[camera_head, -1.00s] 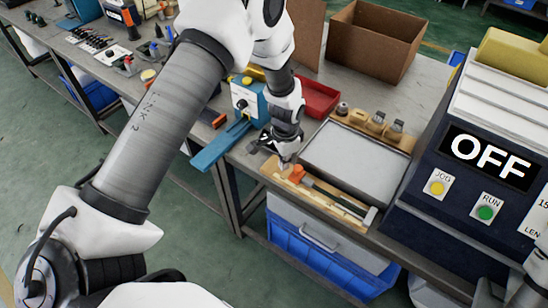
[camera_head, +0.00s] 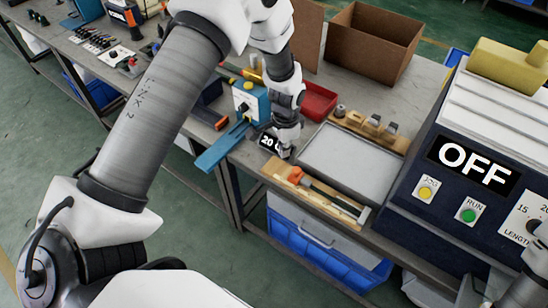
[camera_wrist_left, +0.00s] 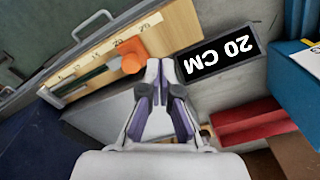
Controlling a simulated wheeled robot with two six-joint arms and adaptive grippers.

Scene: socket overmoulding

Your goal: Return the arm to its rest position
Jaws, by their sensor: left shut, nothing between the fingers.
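My left arm comes in from the left and spans the head view. My left gripper (camera_head: 284,154) is shut and empty. It hangs over the bench just beyond the wooden board (camera_head: 345,213) and beside a black "20 CM" sign (camera_head: 268,142). In the left wrist view the closed fingertips (camera_wrist_left: 161,64) point between the orange end piece (camera_wrist_left: 130,55) on the board and the "20 CM" sign (camera_wrist_left: 217,57). The orange piece (camera_head: 296,175) lies at the left end of the board, apart from the gripper. My right gripper is not in view.
A grey tray (camera_head: 350,160) lies right of the gripper. A blue machine (camera_head: 253,102) and a red bin (camera_head: 318,101) stand behind it. A large machine marked OFF (camera_head: 468,165) fills the right. An open cardboard box (camera_head: 370,45) stands at the back.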

